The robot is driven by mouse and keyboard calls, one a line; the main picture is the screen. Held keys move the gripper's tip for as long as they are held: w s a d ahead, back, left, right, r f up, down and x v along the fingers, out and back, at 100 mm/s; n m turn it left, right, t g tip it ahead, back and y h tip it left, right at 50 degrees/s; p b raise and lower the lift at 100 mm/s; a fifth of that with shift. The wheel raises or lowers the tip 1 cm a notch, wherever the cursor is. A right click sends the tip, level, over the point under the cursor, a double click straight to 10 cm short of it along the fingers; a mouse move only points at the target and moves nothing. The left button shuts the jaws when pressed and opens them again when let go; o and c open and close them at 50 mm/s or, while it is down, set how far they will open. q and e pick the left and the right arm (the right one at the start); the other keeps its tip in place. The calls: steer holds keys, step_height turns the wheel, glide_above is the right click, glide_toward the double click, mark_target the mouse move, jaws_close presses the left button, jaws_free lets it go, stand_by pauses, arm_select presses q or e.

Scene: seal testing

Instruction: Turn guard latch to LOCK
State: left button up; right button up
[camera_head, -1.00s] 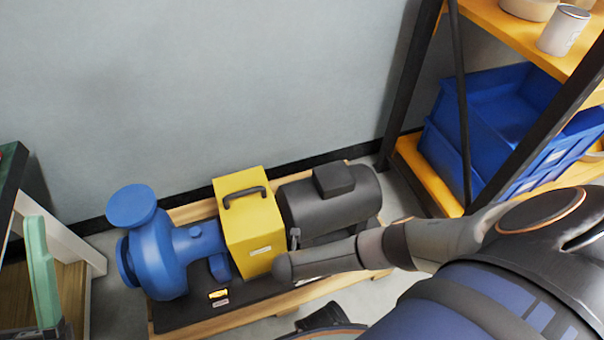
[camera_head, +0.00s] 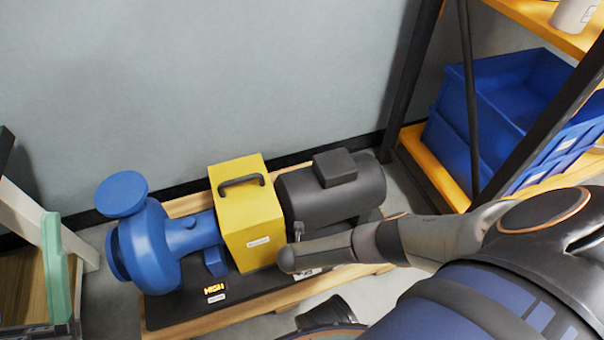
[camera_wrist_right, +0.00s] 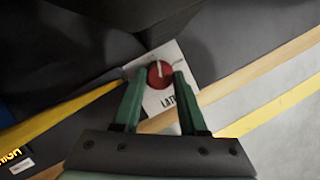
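The guard latch is a round red knob (camera_wrist_right: 160,74) with a pale bar across it, on a white plate (camera_wrist_right: 155,101) with partly covered lettering. My right gripper (camera_wrist_right: 162,72) has its green fingers apart, one on each side of the knob; I cannot tell whether they touch it. In the head view my right arm hides the knob and gripper; a bit of white plate (camera_head: 307,274) shows below the arm. The yellow guard (camera_head: 247,222) stands between the blue pump and dark motor. A green finger of my left gripper (camera_head: 54,270) points up at the left edge.
The blue pump (camera_head: 150,245) and dark motor (camera_head: 333,190) sit on a black base on a wooden pallet (camera_head: 190,328). A lit display (camera_head: 214,289) is at the base's front. A shelf with blue bins (camera_head: 490,110) stands right; a grey wall is behind.

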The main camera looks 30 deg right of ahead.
jaws_close()
steer(key=shift+s+d+r+n+t+y+p, duration=0.1)
steer(key=shift+n+t+y+p, duration=0.15)
steer(key=shift+n, duration=0.35)
steer(key=shift+s+r+n+t+y+p, duration=0.15)
steer(key=shift+n+p, duration=0.2)
steer(key=shift+n, duration=0.25)
steer(key=shift+w+f+n+y, duration=0.1)
steer(key=shift+f+n+y, duration=0.05)
steer(key=shift+n, duration=0.4)
steer(key=shift+f+n+y, duration=0.1)
steer(key=shift+n+y, duration=0.05)
steer(key=shift+n, duration=0.4)
steer(key=shift+o, duration=1.3)
jaws_free()
steer(key=shift+r, duration=0.1)
